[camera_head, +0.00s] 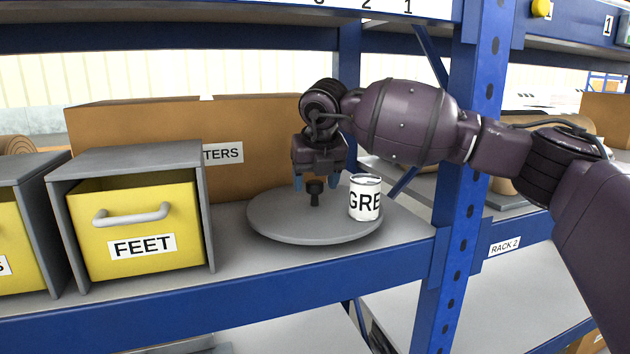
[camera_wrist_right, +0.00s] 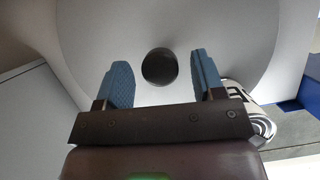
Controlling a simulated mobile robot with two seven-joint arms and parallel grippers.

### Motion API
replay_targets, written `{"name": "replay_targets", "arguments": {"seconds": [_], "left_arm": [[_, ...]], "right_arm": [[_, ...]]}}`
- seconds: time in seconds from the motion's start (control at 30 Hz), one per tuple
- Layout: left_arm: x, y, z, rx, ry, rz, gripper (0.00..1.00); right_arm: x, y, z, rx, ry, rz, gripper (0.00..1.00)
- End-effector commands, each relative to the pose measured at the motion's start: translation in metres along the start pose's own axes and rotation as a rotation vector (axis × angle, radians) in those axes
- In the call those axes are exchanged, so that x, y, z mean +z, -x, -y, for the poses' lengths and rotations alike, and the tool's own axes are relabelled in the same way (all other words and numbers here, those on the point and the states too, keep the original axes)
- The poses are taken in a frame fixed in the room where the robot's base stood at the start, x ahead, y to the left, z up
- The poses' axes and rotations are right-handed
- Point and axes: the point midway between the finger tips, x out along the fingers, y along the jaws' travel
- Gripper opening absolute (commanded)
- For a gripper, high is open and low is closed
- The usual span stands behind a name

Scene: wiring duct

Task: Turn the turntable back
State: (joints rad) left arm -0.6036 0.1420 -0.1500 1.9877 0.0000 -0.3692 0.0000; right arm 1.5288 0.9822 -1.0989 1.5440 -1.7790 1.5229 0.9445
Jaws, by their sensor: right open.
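A round grey turntable (camera_head: 280,225) sits on the shelf in the head view. A dark knob (camera_head: 315,192) stands up near its middle. A white can (camera_head: 365,198) with black letters "GRE" stands on the turntable's right part. My right gripper (camera_head: 316,181) points down over the knob, open, with its blue fingers apart. In the right wrist view the knob (camera_wrist_right: 160,67) shows as a dark round top between the open fingers (camera_wrist_right: 160,85), a little beyond their tips and with gaps on both sides. The can (camera_wrist_right: 250,110) is partly hidden behind the right finger there. My left gripper is not in view.
A grey bin with a yellow drawer labelled "FEET" (camera_head: 142,246) stands left of the turntable. A cardboard box (camera_head: 130,130) is behind. A blue rack post (camera_head: 465,190) rises to the right, behind my right arm. The shelf's blue front edge (camera_head: 200,322) runs below.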

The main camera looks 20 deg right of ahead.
Motion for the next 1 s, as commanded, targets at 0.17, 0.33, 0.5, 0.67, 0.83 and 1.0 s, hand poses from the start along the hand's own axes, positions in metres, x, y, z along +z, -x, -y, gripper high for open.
{"name": "replay_targets", "arguments": {"seconds": [0.17, 0.33, 0.5, 0.67, 0.83, 1.0], "left_arm": [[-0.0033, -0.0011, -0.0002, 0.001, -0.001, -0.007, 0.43], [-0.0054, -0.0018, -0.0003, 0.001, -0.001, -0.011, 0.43], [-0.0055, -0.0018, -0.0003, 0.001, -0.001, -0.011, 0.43], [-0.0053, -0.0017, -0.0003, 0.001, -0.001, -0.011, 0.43], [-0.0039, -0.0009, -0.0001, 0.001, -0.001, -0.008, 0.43], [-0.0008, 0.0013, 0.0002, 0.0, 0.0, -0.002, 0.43]], "right_arm": [[0.0001, -0.0033, 0.0, 0.0, 0.0, 0.001, 0.63], [0.0001, -0.0031, -0.0001, 0.0, 0.001, 0.001, 0.59], [0.0, -0.0029, -0.0001, 0.0, 0.001, 0.001, 0.33], [0.0001, -0.0029, -0.0001, 0.0, 0.001, 0.001, 0.09], [0.0001, -0.0028, -0.0003, 0.0, 0.0, 0.001, 0.0], [0.001, -0.0029, -0.0046, -0.002, -0.004, 0.001, 0.0]]}}
